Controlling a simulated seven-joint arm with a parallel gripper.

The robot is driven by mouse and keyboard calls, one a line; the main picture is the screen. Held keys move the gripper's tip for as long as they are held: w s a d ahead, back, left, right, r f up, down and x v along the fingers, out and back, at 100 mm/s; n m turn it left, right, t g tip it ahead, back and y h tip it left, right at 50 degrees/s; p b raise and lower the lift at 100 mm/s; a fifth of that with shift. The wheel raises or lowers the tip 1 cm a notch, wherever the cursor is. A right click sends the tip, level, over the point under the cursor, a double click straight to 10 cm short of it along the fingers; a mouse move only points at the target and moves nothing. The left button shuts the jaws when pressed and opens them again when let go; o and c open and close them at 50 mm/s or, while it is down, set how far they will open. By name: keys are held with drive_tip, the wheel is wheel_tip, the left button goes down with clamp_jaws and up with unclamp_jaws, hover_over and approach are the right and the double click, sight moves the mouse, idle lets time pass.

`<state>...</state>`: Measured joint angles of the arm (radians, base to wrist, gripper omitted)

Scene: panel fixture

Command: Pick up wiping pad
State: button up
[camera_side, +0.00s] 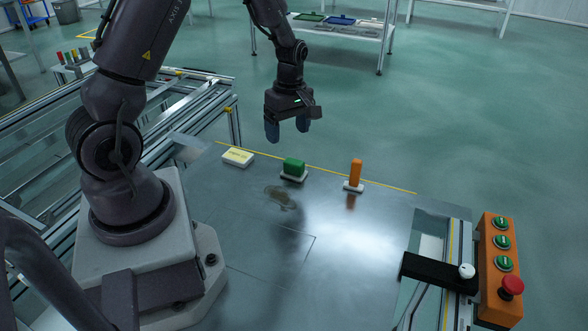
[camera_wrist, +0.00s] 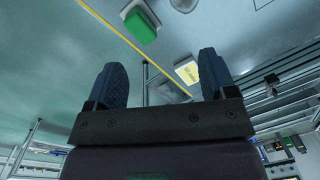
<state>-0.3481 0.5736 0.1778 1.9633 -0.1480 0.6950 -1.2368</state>
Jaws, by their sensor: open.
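Three small items stand in a row on the grey metal panel (camera_side: 255,255): a pale yellow-white block (camera_side: 238,157), a green block on a white base (camera_side: 293,166), and an upright orange grip on a white base (camera_side: 355,174). I cannot tell for sure which is the wiping pad. My gripper (camera_side: 288,130) is open and empty, with its dark fingers pointing down above the row, apart from all items. In the wrist view, the green block (camera_wrist: 142,28) shows beyond the fingers, and the pale block (camera_wrist: 187,72) shows near the right finger.
A brownish smudge (camera_side: 280,198) marks the panel in front of the green block. A yellow line runs along the panel's far edge. An orange button box (camera_side: 500,262) and a black bar (camera_side: 437,270) stand at the right. Rails lie left.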

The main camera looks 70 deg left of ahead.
sight(294, 161)
drive_tip(key=f+n, duration=0.1)
drive_tip(key=f, duration=0.3)
drive_tip(key=w+f+n, duration=0.1)
drive_tip(key=f+n, duration=0.1)
drive_tip(key=f, duration=0.2)
drive_tip(key=w+a+f+n, duration=0.1)
drive_tip(key=f+n, duration=0.1)
drive_tip(key=f, duration=0.2)
drive_tip(key=shift+a+f+t, duration=0.1)
drive_tip(key=shift+f+t, duration=0.25)
drive_tip(key=shift+t, duration=0.05)
drive_tip(key=c, duration=1)
drive_tip(key=shift+r, duration=0.1)
drive_tip(key=shift+r, duration=0.55)
drive_tip(key=s+d+r, duration=0.2)
drive_tip(key=s+r, duration=0.2)
drive_tip(key=s+d+r, duration=0.2)
drive_tip(key=s+r, duration=0.2)
drive_tip(key=s+d+r, duration=0.2)
drive_tip(key=s+r, duration=0.1)
drive_tip(key=s, duration=0.1)
drive_tip(key=shift+s+d+r, duration=0.2)
drive_tip(key=shift+d+r, duration=0.2)
